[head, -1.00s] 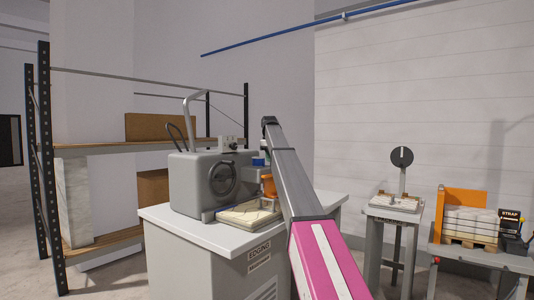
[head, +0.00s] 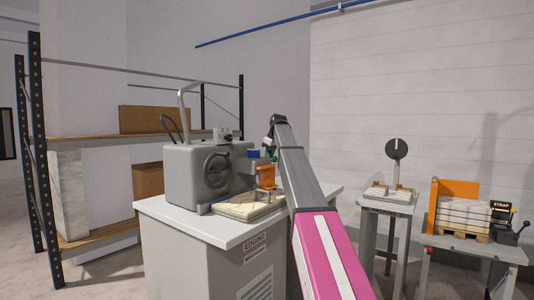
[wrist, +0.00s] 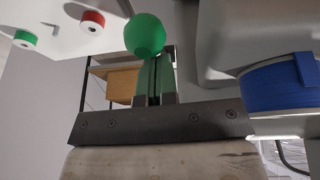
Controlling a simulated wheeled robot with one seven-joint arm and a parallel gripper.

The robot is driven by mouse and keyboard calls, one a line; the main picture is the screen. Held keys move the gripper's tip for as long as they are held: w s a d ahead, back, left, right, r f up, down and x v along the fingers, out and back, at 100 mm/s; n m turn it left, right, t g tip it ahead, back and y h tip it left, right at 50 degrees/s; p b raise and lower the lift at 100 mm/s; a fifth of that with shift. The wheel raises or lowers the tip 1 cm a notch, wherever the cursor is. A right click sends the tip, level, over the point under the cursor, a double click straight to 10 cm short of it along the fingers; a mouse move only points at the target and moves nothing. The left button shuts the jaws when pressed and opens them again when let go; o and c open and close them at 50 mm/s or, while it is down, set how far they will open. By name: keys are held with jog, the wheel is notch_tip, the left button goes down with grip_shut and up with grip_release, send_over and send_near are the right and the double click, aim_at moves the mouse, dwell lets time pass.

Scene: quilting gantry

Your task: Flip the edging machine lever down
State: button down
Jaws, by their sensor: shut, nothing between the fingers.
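The edging machine (head: 183,180) is a grey housing with a round dark dial, standing on a cabinet marked EDGING (head: 172,240). In the wrist view a green ball (wrist: 146,35), which looks like the lever's knob, sits right at my fingertips. My gripper (wrist: 155,62) is shut with nothing between its fingers. The ball overlaps the fingertips, and I cannot tell whether they touch. The lever's shaft is not clear. In the head view my arm reaches to the machine's right side and hides part of it.
A pale panel with red (wrist: 93,20) and green (wrist: 25,38) buttons is at the wrist view's upper left. A blue spool (wrist: 283,90) is close on the right. An orange part (head: 266,178) stands by the machine. A shelf rack (head: 75,142) is behind, small stands on the right.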

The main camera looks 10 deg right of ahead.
jog(key=shift+s+d+f, duration=0.25)
jog(key=shift+f, duration=0.3)
jog(key=shift+s+d+f, duration=0.2)
jog(key=shift+d+f, duration=0.05)
jog(key=shift+f, duration=0.35)
jog(key=shift+s+d+f, duration=0.25)
jog(key=shift+f, duration=0.3)
jog(key=v, duration=1.3)
jog(key=shift+s+a, duration=0.2)
jog(key=shift+s, duration=0.1)
jog(key=shift+r, duration=0.1)
